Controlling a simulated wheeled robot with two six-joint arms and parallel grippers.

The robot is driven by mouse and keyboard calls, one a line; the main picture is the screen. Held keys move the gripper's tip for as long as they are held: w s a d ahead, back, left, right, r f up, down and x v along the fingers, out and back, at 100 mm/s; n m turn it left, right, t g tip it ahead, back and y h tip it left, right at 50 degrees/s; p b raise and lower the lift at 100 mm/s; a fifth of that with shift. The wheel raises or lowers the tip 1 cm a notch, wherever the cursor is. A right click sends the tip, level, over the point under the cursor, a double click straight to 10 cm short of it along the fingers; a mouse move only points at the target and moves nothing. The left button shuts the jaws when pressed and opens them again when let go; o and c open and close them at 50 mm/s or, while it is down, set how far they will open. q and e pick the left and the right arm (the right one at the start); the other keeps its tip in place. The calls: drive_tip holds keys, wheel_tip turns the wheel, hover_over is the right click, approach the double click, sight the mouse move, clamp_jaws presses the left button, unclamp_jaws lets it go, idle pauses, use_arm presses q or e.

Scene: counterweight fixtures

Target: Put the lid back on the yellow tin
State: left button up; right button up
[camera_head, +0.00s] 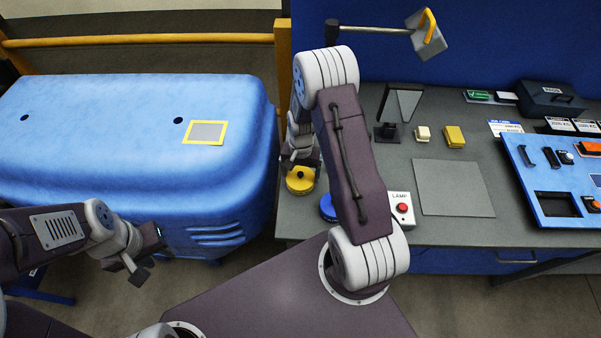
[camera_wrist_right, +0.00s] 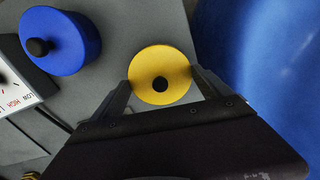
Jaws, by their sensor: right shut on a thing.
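The yellow lid (camera_wrist_right: 160,65), a round disc with a black knob, is between the fingers of my right gripper (camera_wrist_right: 160,84) in the right wrist view. The gripper is shut on it. In the head view my right gripper (camera_head: 300,166) points down at the left end of the grey bench, with the yellow lid (camera_head: 299,184) under it. I cannot tell whether the lid touches a yellow tin below; the tin's body is not clearly visible. My left gripper (camera_head: 143,258) hangs empty at the lower left, beside the blue cover; its finger opening is unclear.
A blue tin (camera_wrist_right: 62,43) with a black knob stands near the yellow lid; it also shows in the head view (camera_head: 328,208). A lamp button box (camera_head: 400,209) and grey mat (camera_head: 453,187) lie to the right. A large blue cover (camera_head: 90,140) stands left of the bench.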

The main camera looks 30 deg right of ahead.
idle(0.3)
drive_tip(key=o, duration=1.1)
drive_tip(key=shift+r+p, duration=3)
drive_tip(key=shift+r, duration=0.6)
drive_tip(key=shift+f, duration=0.1)
clamp_jaws()
drive_tip(key=shift+f, duration=0.15)
